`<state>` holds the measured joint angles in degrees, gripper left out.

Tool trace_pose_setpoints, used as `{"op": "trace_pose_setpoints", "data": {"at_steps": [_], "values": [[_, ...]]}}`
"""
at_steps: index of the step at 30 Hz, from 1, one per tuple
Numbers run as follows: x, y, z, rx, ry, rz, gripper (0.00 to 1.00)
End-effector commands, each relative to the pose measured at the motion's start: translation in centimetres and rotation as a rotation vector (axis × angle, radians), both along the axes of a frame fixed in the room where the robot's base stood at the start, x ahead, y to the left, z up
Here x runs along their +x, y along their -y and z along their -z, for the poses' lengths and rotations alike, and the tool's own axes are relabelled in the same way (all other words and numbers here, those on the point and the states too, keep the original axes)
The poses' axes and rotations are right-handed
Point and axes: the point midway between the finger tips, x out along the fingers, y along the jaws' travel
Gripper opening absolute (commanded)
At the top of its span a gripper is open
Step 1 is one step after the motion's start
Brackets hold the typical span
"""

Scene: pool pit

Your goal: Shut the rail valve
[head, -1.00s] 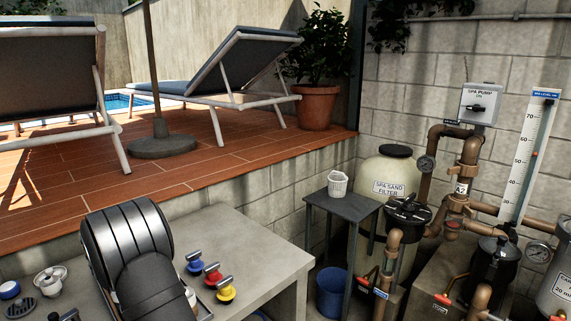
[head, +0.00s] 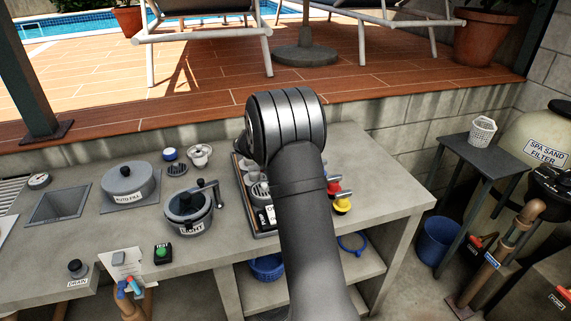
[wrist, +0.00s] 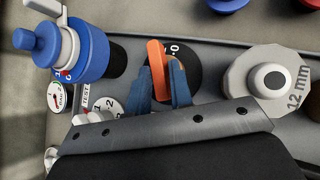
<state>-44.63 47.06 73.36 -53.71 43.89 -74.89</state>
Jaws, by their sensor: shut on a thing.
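In the wrist view, my gripper (wrist: 169,92) has blue-grey fingers shut on an orange handle (wrist: 157,68). The handle lies across a black round part (wrist: 183,62) with a white "0" mark. A blue fitting (wrist: 88,48) with a white lever is at the upper left, apart from the fingers. No label reads "rail valve"; I cannot tell from markings which part that is. In the head view my arm hides the gripper and most of the dark tray (head: 262,222) on the counter.
On the counter (head: 376,170) are a yellow knob (head: 343,205), a grey pot (head: 190,208) and an "AUTO FILL" pot (head: 130,180). The counter's right end is clear.

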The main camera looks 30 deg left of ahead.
Motion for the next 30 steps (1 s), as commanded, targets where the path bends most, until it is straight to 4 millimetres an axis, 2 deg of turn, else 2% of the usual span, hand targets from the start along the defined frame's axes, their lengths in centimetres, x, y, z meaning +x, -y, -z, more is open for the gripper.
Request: {"op": "trace_pose_setpoints", "data": {"at_steps": [20, 30], "values": [[-2.5, 0.3, -2.6, 0.722, 0.041, 0.709, 0.00], [-4.2, 0.5, -4.1, 1.161, 0.046, 1.188, 0.00]]}}
